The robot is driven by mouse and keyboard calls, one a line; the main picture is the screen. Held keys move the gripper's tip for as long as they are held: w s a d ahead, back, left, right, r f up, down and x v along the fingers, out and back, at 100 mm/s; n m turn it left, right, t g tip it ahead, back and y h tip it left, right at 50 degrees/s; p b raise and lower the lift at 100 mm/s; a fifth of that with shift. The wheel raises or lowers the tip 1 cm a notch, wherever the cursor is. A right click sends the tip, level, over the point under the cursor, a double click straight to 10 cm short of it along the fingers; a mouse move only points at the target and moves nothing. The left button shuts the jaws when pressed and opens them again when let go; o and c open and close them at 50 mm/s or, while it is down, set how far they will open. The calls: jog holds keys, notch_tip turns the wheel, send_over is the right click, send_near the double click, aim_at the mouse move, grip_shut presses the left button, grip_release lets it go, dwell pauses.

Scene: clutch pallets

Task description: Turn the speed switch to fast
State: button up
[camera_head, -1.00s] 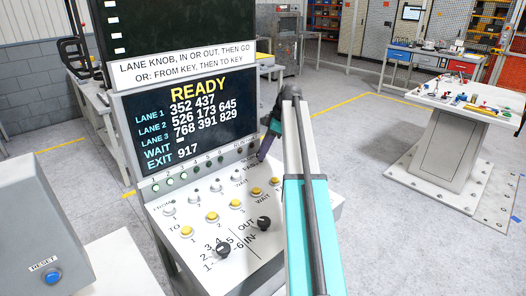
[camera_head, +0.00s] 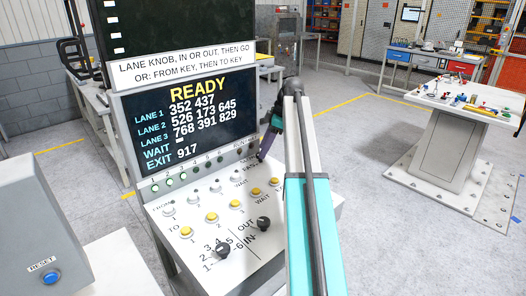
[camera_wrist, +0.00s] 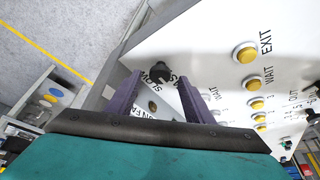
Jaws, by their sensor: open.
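The speed switch (camera_wrist: 155,73) is a small black knob on the white panel in the wrist view. The word SLOW is printed beside it; part of the other lettering is cut off by my finger. My gripper (camera_wrist: 161,78) is open, its two purple fingers pointing at the panel, with the knob showing between the fingertips. I cannot tell whether a finger touches it. In the head view my gripper (camera_head: 263,156) is at the far right end of the console (camera_head: 200,225), and the switch is not clearly visible there.
Yellow EXIT and WAIT buttons (camera_wrist: 245,53) line the panel. In the head view two black knobs (camera_head: 223,249) sit near the front edge, below the yellow buttons. The screen (camera_head: 190,120) reads READY. A grey box with a blue RESET button (camera_head: 51,277) stands at left.

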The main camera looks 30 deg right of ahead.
jog(key=b+v, duration=0.2)
jog(key=v, duration=1)
jog(key=shift+a, duration=0.1)
dwell(0.4)
